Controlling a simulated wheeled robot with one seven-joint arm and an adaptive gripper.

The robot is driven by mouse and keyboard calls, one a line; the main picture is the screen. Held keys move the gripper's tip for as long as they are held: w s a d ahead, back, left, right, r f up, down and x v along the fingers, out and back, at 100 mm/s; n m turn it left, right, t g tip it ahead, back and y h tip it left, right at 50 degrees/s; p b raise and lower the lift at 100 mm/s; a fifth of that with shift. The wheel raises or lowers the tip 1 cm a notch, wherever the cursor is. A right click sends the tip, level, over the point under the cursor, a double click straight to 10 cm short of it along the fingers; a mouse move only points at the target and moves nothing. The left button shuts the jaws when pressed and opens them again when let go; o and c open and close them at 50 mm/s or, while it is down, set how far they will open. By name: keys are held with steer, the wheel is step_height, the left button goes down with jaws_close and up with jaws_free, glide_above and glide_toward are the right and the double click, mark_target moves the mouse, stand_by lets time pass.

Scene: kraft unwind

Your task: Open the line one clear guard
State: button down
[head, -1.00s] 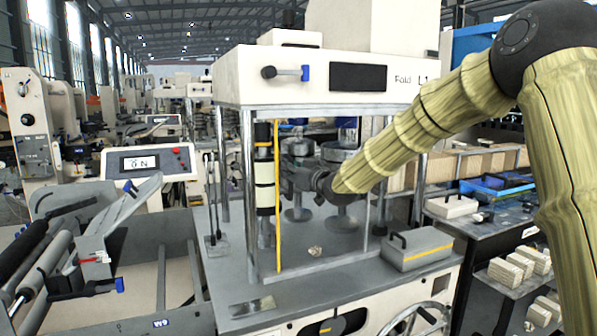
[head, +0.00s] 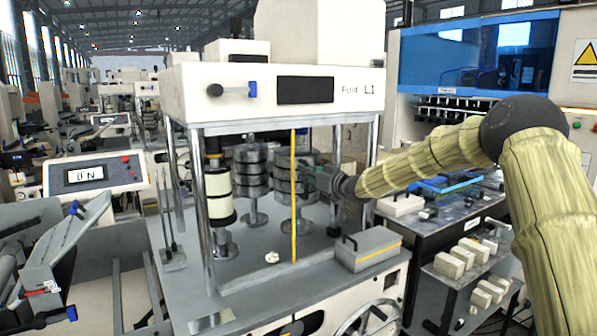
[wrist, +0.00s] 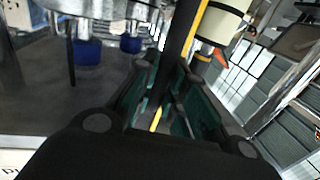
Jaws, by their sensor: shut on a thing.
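The line one machine, marked "Fold L1" (head: 305,90), stands in the middle of the head view. Its clear guard shows mainly by an upright yellow edge strip (head: 294,200), now near the middle of the machine's front opening; the pane itself is hard to make out. My gripper (head: 318,181) is at the front of the machine, just right of the yellow strip. In the wrist view my gripper (wrist: 172,85) is shut on a dark upright bar (wrist: 181,38), seemingly the guard's handle, with yellow (wrist: 157,118) beside it.
Inside the machine are metal cylinders (head: 252,170) and a cream-and-black roller stack (head: 219,190). A small pale lump (head: 272,257) lies on its deck. A grey handled box (head: 367,250) sits at the deck's front right. A table with blocks (head: 470,255) stands to the right.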

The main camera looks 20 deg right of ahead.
steer(key=shift+d, duration=0.2)
steer(key=c, duration=1.5)
jaws_free()
steer(key=shift+o, duration=0.2)
steer(key=v, duration=1.2)
